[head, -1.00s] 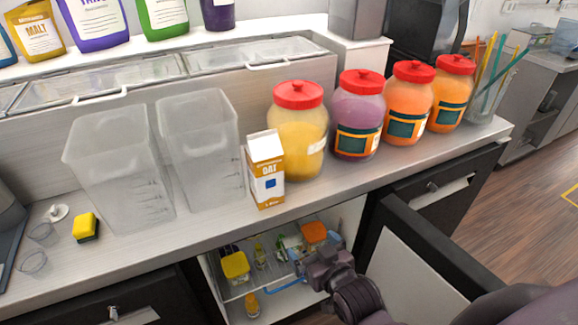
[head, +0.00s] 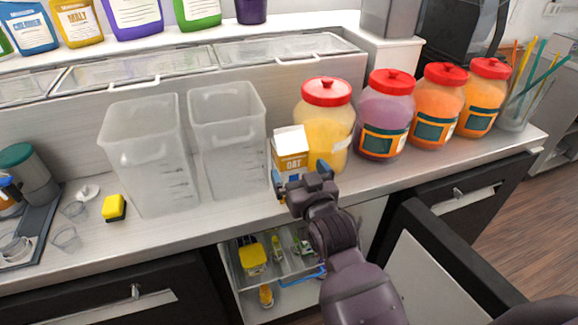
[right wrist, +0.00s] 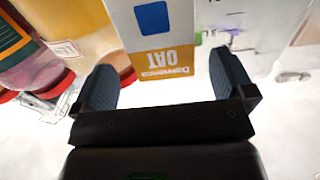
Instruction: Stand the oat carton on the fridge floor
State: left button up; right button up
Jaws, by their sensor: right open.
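The oat carton (head: 290,150), white and orange-brown with a blue square, stands upright on the counter's front part, beside the yellow jar. My right gripper (head: 303,178) is open in front of it and hides its lower part. In the right wrist view the carton (right wrist: 165,35) appears upside down between the two spread fingers (right wrist: 168,75), with gaps on both sides. The open fridge (head: 242,290) is below the counter. Its interior shows behind and left of my right arm; much of its floor is hidden. My left gripper is not in view.
Red-lidded jars, including the yellow jar (head: 322,125), stand right of the carton. Two clear containers (head: 147,160) stand left. The fridge door (head: 445,255) is open at the right. The fridge holds a yellow-lidded box (head: 252,258) and small bottles (head: 266,295).

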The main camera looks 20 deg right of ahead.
aim_at(294, 166)
jog(key=w, duration=0.5)
jog(key=shift+a, duration=0.15)
jog(key=shift+s, duration=0.1)
